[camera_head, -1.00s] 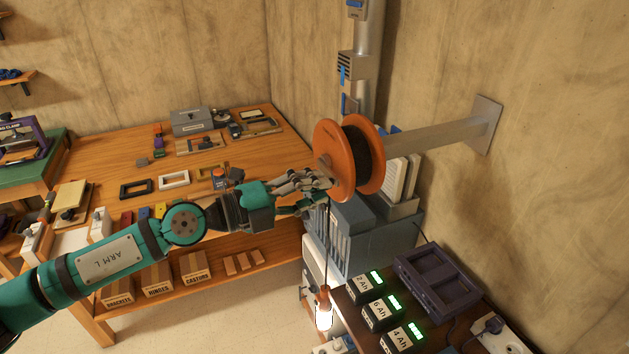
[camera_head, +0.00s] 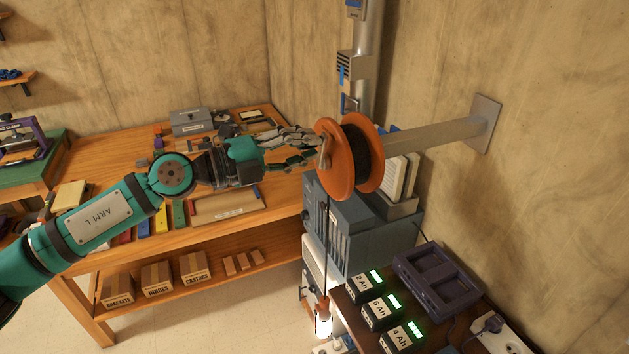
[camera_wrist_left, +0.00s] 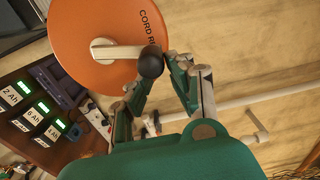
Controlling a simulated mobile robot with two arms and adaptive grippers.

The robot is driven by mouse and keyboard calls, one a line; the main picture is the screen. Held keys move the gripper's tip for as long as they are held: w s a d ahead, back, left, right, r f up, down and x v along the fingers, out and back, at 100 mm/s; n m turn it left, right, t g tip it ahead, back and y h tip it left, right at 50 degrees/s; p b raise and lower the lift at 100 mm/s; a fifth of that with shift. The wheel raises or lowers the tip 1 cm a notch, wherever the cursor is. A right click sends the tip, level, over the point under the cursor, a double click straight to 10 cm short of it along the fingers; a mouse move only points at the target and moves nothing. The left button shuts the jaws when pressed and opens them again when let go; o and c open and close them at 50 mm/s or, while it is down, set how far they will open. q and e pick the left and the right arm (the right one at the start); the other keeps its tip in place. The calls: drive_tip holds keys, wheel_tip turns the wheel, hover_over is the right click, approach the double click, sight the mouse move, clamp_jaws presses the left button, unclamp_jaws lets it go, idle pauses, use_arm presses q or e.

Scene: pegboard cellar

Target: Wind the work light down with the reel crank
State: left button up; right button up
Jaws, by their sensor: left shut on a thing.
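The orange cord reel (camera_head: 338,178) sits on a grey wall arm. Its crank (camera_head: 324,151) is on the face toward my left gripper (camera_head: 314,150). In the left wrist view the pale crank arm (camera_wrist_left: 115,52) ends in a dark round knob (camera_wrist_left: 150,62). My left gripper (camera_wrist_left: 160,72) is shut on this knob, with a finger on either side. The knob is mostly hidden by the fingers in the head view. The work light (camera_head: 323,320) hangs lit on a dark cord below the reel, close to the dark bench's edge. My right gripper is not in view.
A dark bench (camera_head: 352,308) with several green-lit battery packs and a purple charger (camera_head: 437,277) is at lower right. A blue-grey cabinet (camera_head: 375,235) stands behind the cord. A wooden workbench (camera_head: 285,190) with tools extends behind my left arm.

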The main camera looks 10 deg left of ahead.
use_arm(q)
drive_tip(key=shift+w+a+r, duration=0.1)
drive_tip(key=shift+w+r, duration=0.2)
drive_tip(key=shift+w, duration=0.05)
clamp_jaws()
drive_tip(key=shift+w+a+f+b, duration=0.3)
drive_tip(key=shift+w+b, duration=0.1)
drive_tip(key=shift+b, duration=0.05)
drive_tip(key=shift+w+a+f+b, duration=0.1)
drive_tip(key=shift+w+a+b, duration=0.05)
drive_tip(key=shift+w+a, duration=0.4)
drive_tip(key=shift+w+a+f+b, duration=0.15)
drive_tip(key=shift+w+a, duration=0.15)
drive_tip(key=shift+w, duration=0.35)
unclamp_jaws()
drive_tip(key=shift+s+r, duration=0.1)
drive_tip(key=shift+r, duration=0.1)
drive_tip(key=o, duration=0.5)
drive_tip(key=shift+s+d+r, duration=0.15)
drive_tip(key=shift+c, duration=0.2)
drive_tip(key=o, duration=0.7)
